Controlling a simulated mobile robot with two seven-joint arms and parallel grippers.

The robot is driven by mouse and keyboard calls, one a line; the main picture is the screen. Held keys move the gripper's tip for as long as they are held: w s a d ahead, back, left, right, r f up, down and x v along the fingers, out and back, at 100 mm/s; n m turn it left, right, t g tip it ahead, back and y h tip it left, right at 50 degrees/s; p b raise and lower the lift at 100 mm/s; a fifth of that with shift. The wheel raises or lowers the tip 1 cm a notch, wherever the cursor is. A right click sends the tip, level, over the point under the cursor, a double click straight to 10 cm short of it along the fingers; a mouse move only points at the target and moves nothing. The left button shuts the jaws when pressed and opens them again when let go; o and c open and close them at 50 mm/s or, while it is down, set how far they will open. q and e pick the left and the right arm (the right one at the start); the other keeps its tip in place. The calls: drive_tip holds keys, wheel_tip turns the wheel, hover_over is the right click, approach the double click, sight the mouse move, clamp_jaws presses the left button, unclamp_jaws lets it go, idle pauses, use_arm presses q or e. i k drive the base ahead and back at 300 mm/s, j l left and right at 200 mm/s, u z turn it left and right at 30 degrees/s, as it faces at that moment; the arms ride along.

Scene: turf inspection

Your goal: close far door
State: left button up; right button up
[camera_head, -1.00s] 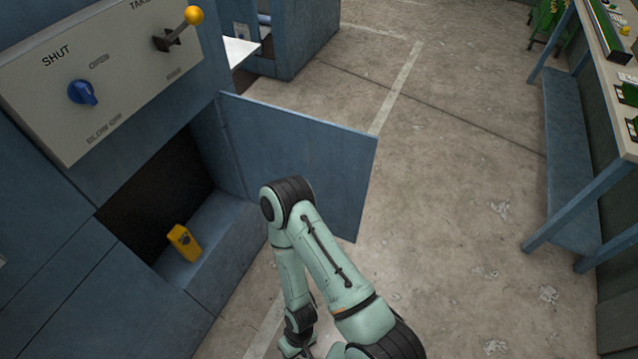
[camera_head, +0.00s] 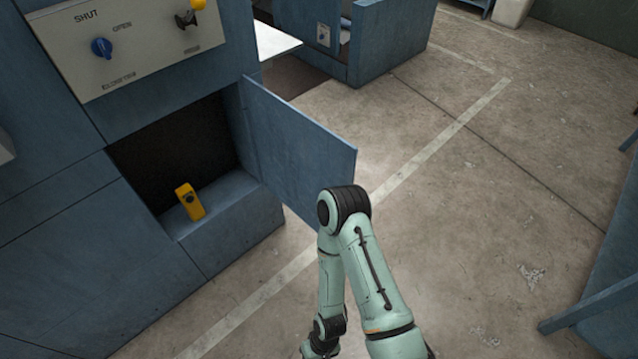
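A blue door (camera_head: 296,150) stands open from the blue cabinet (camera_head: 70,240), hinged at the right side of a dark opening (camera_head: 175,150). It sticks out over the floor, so the opening is uncovered. My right arm comes in from the bottom, and its elbow is in front of the door's lower right corner, hiding it. I cannot tell whether the arm touches the door.
A yellow device (camera_head: 189,201) stands on the ledge inside the opening. A control panel (camera_head: 130,40) with a blue knob is above. Another blue cabinet (camera_head: 392,42) stands behind the door. A blue bench (camera_head: 610,300) is at the right edge. The floor (camera_head: 480,220) between is clear.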

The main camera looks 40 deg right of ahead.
sight(299, 157)
drive_tip(key=k+l+u, duration=0.1)
drive_tip(key=k+l, duration=0.15)
drive_tip(key=l, duration=0.2)
drive_tip(key=k+l+u, duration=0.15)
drive_tip(key=k+l, duration=0.15)
drive_tip(key=l, duration=0.15)
drive_tip(key=k+l+u, duration=0.1)
drive_tip(key=l, duration=0.45)
drive_tip(key=l+u, duration=0.1)
drive_tip(key=l, duration=0.45)
drive_tip(key=l+u, duration=0.1)
drive_tip(key=l, duration=0.95)
drive_tip(key=k+l, duration=0.35)
drive_tip(key=k, duration=0.1)
